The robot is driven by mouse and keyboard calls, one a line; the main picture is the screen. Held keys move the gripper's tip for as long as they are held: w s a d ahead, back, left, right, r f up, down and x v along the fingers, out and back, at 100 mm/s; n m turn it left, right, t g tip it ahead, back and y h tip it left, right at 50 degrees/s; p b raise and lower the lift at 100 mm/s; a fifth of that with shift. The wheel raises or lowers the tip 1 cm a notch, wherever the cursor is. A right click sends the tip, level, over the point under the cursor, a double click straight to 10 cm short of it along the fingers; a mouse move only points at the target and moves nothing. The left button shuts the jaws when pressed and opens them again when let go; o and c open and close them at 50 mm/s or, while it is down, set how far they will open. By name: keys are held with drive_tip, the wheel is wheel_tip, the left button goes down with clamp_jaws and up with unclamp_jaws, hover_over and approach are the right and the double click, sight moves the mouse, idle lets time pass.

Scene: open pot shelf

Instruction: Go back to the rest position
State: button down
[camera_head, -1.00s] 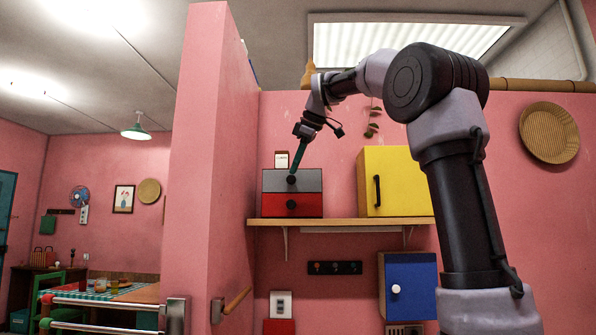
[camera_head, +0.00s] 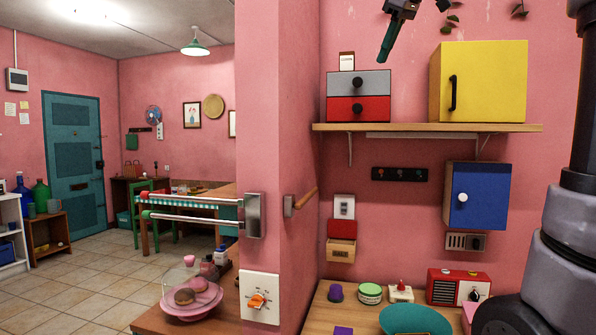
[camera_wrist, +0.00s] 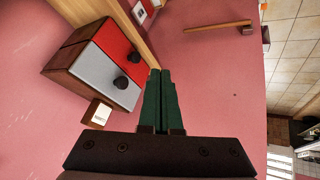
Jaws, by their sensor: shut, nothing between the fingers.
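My gripper (camera_head: 387,45) is at the top of the head view, pointing down, above and a little right of the small drawer box. Its green fingers lie together, shut and empty, in the wrist view (camera_wrist: 157,98). The small drawer box has a grey upper drawer (camera_head: 358,82) and a red lower drawer (camera_head: 358,108), both closed, each with a black knob. In the wrist view the box (camera_wrist: 95,65) is left of the fingers, apart from them. Most of my arm is out of the head view.
The wooden shelf (camera_head: 425,127) also bears a yellow cabinet (camera_head: 483,82) with its door closed. A blue cabinet (camera_head: 477,196) hangs below. A counter with a teal bowl (camera_head: 415,321) is below.

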drive_tip(key=s+d+f+m, duration=0.1)
drive_tip(key=s+f+m, duration=0.5)
drive_tip(key=f, duration=0.8)
drive_tip(key=s+d+f+m, duration=0.1)
drive_tip(key=s+f+m, duration=0.6)
drive_tip(key=s+f, duration=0.5)
wheel_tip(320, 180, down, 4)
drive_tip(key=shift+r+m+t+h, duration=0.2)
drive_tip(key=shift+m+t+h, duration=0.1)
drive_tip(key=shift+d, duration=0.1)
